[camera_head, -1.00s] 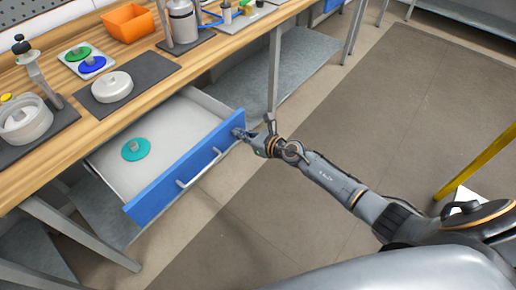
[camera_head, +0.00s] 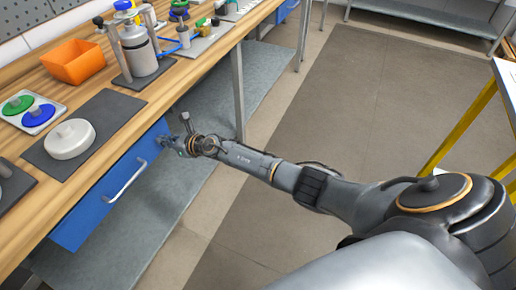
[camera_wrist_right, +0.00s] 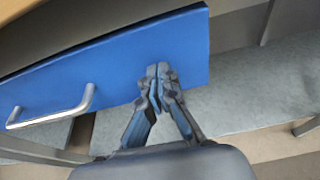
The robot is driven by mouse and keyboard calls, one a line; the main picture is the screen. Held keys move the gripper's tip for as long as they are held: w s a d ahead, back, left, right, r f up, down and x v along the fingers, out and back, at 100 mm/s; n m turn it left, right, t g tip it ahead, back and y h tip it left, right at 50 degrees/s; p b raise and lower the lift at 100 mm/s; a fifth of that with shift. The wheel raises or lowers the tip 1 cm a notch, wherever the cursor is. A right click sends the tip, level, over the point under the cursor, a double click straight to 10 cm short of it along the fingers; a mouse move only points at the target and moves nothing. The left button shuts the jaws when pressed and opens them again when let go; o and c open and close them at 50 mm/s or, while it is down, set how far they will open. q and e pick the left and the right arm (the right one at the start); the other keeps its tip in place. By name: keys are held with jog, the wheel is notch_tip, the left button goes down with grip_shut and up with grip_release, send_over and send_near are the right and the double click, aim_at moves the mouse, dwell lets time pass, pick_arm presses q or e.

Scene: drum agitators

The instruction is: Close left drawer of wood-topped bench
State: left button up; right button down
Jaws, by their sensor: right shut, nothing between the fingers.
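The blue drawer front (camera_head: 92,211) of the wood-topped bench (camera_head: 128,112) is under the bench top in the head view, and no open drawer interior shows. Its grey bar handle (camera_head: 126,181) faces out. My right gripper (camera_head: 168,142) is at the right end of the drawer front. In the right wrist view the blue drawer front (camera_wrist_right: 120,62) fills the upper middle, with its handle (camera_wrist_right: 52,113) at left. There my right gripper (camera_wrist_right: 158,82) is shut and empty, its fingertips at or very close to the blue face. My left gripper is out of view.
On the bench top stand an orange bin (camera_head: 73,62), a white round lid (camera_head: 69,139) on a dark mat, and a silver canister (camera_head: 138,52). A grey lower shelf (camera_head: 165,205) runs beneath. Floor (camera_head: 330,110) beyond my arm is clear; a yellow-legged table (camera_head: 462,125) stands at right.

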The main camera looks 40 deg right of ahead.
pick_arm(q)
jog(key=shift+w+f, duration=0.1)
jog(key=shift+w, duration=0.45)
pick_arm(e)
jog(key=shift+w+a+r, duration=0.2)
jog(key=shift+w+r, duration=0.05)
jog(key=shift+w, duration=0.15)
